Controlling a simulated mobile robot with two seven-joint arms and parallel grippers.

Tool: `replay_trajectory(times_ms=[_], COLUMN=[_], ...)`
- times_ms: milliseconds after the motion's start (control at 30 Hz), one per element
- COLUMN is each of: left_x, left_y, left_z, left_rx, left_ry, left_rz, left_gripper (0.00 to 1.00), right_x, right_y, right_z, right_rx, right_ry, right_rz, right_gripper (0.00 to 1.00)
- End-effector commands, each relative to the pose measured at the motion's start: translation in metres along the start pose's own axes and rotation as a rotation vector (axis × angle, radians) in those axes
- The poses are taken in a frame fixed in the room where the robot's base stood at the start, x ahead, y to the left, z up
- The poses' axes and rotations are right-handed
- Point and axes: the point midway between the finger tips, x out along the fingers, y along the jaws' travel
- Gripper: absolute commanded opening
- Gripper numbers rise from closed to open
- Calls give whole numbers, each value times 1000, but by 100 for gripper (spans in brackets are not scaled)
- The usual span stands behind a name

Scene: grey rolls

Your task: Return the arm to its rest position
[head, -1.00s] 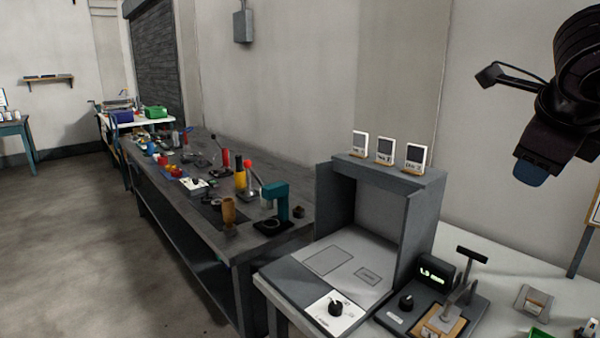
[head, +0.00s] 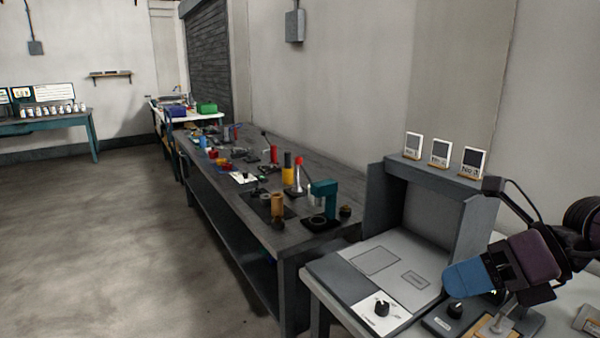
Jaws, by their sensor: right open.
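My right gripper (head: 468,278) comes in from the right edge, with blue fingers and a purple and black body. It points left and down, in front of the grey booth's right side and over the device on the white bench. The fingers overlap in this view, and I see nothing held. The gripper hides part of the black device with a knob (head: 456,310). I cannot tell whether it touches anything. My left gripper is not in view.
The grey open-front booth (head: 378,215) carries three small cards (head: 440,152). A long dark workbench (head: 262,222) holds a teal press (head: 322,205), a yellow-brown cup (head: 277,206) and several coloured items. A teal table (head: 92,126) stands far left. The floor (head: 110,240) is clear.

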Motion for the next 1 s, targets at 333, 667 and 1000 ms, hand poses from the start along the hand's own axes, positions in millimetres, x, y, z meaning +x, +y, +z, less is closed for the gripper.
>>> replay_trajectory(times_ms=[333,667,1000], left_x=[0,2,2], left_y=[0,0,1], left_z=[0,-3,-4], left_rx=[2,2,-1], left_ry=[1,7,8], left_rz=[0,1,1], left_gripper=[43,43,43], right_x=[14,-4,10], right_y=[6,-73,-158], right_z=[12,-16,-149], right_rx=[507,1143,1907], right_ry=[-552,-1121,-1591], right_rz=[479,590,323], right_gripper=[44,44,44])
